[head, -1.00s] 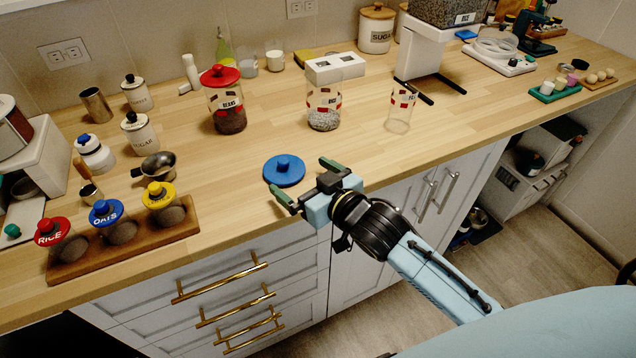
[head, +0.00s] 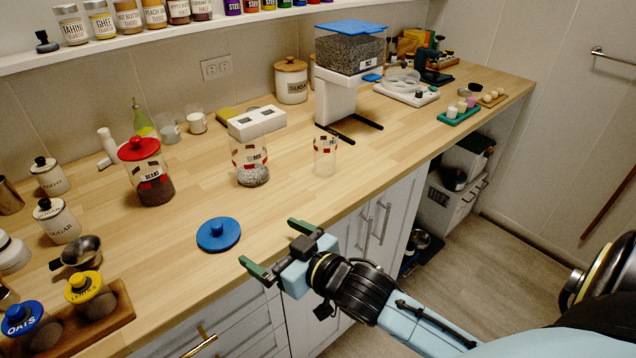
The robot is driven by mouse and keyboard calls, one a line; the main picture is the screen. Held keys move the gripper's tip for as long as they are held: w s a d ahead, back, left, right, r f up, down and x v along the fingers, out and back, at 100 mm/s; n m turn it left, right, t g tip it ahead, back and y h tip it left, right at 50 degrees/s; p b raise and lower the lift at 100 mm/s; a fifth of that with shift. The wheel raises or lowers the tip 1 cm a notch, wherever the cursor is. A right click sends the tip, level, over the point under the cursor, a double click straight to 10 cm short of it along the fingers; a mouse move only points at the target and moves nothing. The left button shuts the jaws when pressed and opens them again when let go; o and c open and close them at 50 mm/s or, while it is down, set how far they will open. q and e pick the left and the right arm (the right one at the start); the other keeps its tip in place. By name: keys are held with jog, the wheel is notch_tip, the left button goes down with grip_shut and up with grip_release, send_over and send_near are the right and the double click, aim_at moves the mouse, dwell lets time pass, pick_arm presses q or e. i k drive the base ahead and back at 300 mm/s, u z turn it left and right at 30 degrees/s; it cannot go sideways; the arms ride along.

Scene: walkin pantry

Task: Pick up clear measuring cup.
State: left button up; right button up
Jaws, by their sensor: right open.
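The clear measuring cup (head: 326,157) appears to be the see-through, empty container with red markings, upright on the wooden counter right of centre. My right gripper (head: 275,248) is open and empty, with its two dark green fingers apart. It is by the counter's front edge, nearer to me than the cup and to its left in the picture, clear of it. A blue round lid (head: 218,234) lies on the counter just left of the gripper. My left gripper is not in view.
A lidless jar of rice (head: 250,165) stands left of the cup, and a red-lidded beans jar (head: 147,175) further left. A white dispenser (head: 336,97) with a dark foot stands behind the cup. The counter between gripper and cup is clear.

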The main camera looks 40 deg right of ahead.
aim_at(325, 154)
jog(key=z, duration=1.15)
